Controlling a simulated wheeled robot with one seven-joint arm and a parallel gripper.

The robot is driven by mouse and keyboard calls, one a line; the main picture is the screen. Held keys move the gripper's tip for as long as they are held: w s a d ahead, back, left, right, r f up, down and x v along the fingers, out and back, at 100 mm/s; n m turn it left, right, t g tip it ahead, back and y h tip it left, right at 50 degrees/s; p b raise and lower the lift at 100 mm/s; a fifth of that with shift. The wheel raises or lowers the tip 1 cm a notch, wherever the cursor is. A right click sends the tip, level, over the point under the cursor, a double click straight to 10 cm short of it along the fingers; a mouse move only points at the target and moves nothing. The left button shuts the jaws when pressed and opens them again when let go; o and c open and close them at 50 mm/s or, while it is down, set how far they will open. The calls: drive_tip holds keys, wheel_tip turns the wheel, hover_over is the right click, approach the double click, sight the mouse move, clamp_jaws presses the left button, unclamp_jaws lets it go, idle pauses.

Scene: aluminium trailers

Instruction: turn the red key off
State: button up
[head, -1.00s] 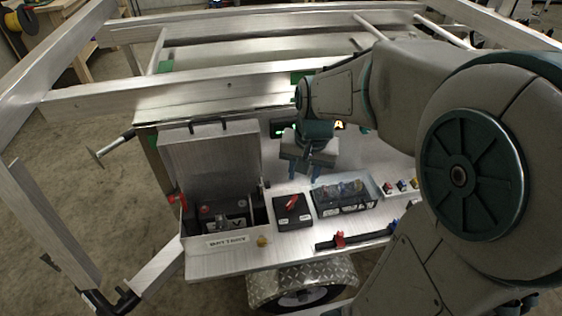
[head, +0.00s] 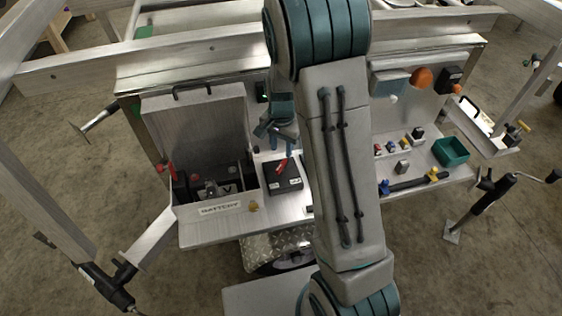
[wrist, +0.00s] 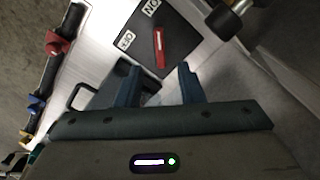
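The red key (head: 283,165) is a slim red lever on a black switch box (head: 284,183), on the trailer's metal shelf beside the battery box. In the wrist view the key (wrist: 159,48) points toward the gap between my fingers. The black box (wrist: 175,29) there carries white labels, one reading "NO" as seen from this angle and another partly legible. My gripper (wrist: 158,78) is open and empty, its fingertips just short of the key and apart from it. In the head view my gripper (head: 275,136) hangs above and behind the key.
The open battery box (head: 220,209) with its raised lid (head: 198,130) stands directly left of the switch box. My arm hides the middle of the shelf.

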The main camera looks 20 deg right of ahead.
sight(281, 164)
wheel_tip(281, 164, down, 7)
drive_tip(key=shift+f, duration=0.2)
clamp_jaws()
